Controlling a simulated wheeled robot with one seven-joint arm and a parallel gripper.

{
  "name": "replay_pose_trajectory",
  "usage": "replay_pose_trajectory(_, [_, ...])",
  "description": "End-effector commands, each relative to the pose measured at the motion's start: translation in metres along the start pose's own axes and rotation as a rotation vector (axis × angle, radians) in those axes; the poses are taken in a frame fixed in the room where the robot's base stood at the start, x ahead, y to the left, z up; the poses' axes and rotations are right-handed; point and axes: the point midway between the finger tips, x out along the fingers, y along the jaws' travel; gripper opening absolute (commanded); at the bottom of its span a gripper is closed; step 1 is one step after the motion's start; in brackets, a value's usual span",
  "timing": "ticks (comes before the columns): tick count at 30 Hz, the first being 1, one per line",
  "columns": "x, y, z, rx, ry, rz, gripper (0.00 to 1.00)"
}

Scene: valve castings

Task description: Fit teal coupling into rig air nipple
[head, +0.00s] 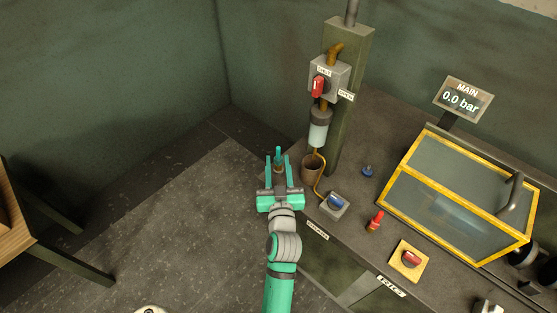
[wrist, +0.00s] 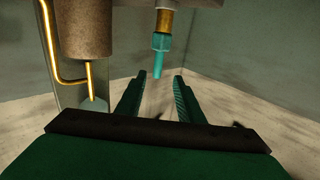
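My gripper (head: 278,168) is open, with its two teal fingers spread apart. A teal coupling (head: 278,153) with a brass-coloured section shows between the fingers in the head view. In the wrist view the coupling (wrist: 161,43) stands out near the fingertips (wrist: 156,76), with its brass part above and a narrower teal stem below. A gap shows on both sides of the stem, and I see no finger touching it. I cannot pick out the rig air nipple with certainty.
A brown cup (head: 312,169) stands close right of my gripper, with a yellow tube beside it. A post (head: 353,110) carries a red-handled valve (head: 318,87).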

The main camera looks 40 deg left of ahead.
Motion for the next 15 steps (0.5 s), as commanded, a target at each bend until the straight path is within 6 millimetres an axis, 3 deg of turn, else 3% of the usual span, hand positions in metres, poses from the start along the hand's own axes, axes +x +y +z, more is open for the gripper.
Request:
replay_pose_trajectory(6, [0.031, 0.001, 0.0, 0.0, 0.001, 0.001, 0.34])
replay_pose_trajectory(15, [0.051, 0.003, 0.001, 0.0, 0.0, 0.004, 0.34])
